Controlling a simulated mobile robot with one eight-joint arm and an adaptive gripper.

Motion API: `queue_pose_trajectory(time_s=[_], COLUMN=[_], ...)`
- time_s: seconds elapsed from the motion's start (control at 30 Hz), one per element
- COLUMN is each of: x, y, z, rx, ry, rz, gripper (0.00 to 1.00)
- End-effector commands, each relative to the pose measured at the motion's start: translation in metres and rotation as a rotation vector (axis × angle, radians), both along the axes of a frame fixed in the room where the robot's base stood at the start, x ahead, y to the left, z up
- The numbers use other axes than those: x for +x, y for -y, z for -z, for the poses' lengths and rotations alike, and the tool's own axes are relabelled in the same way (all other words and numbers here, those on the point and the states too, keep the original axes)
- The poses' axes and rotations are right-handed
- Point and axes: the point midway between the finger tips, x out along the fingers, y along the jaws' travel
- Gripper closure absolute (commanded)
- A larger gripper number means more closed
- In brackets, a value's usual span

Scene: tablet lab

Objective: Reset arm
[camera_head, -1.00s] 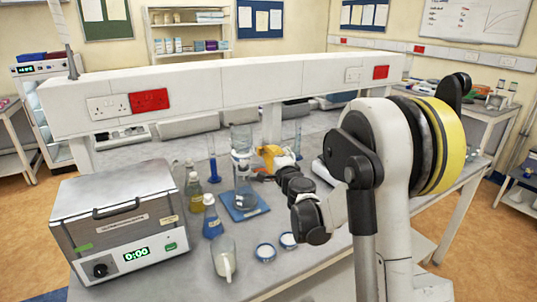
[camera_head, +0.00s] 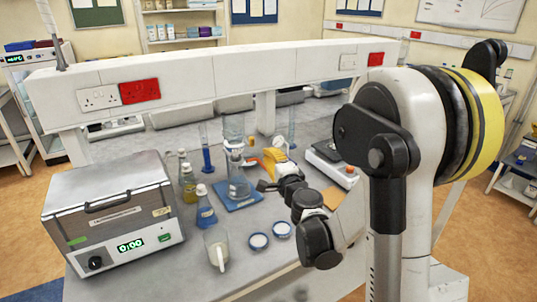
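My arm stands at the right of the head view, its white links and black joints bent toward the bench. My gripper (camera_head: 264,185) is at the end of the arm over the middle of the bench (camera_head: 255,270), beside a glass vessel (camera_head: 239,187) on a blue base (camera_head: 238,202). It is small and dark here, and I cannot tell whether its fingers are open or shut. I see nothing clearly held in it.
A metal water bath (camera_head: 110,222) stands at the left. Bottles, a blue flask (camera_head: 205,208), a beaker (camera_head: 216,250) and two round lids (camera_head: 282,230) stand near my arm. A white device (camera_head: 330,165) is at the right. A socket rail (camera_head: 200,88) spans the back.

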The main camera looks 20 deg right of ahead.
Motion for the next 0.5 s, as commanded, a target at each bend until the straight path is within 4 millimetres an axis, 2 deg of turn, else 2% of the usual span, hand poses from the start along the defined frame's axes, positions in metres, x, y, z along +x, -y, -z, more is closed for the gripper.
queue_pose_trajectory(time_s=[0.2,0.3,0.37,0.47,0.5], x=[0.000,-0.001,-0.005,-0.017,-0.026], y=[0.000,-0.006,-0.018,-0.052,-0.069], z=[0.000,-0.004,-0.009,-0.023,-0.027], rx=[0.000,-0.024,-0.066,-0.197,-0.266], ry=[0.000,-0.007,-0.018,-0.058,-0.082], rz=[0.000,-0.017,-0.046,-0.135,-0.182], gripper=[1.00,1.00,1.00,1.00,1.00])
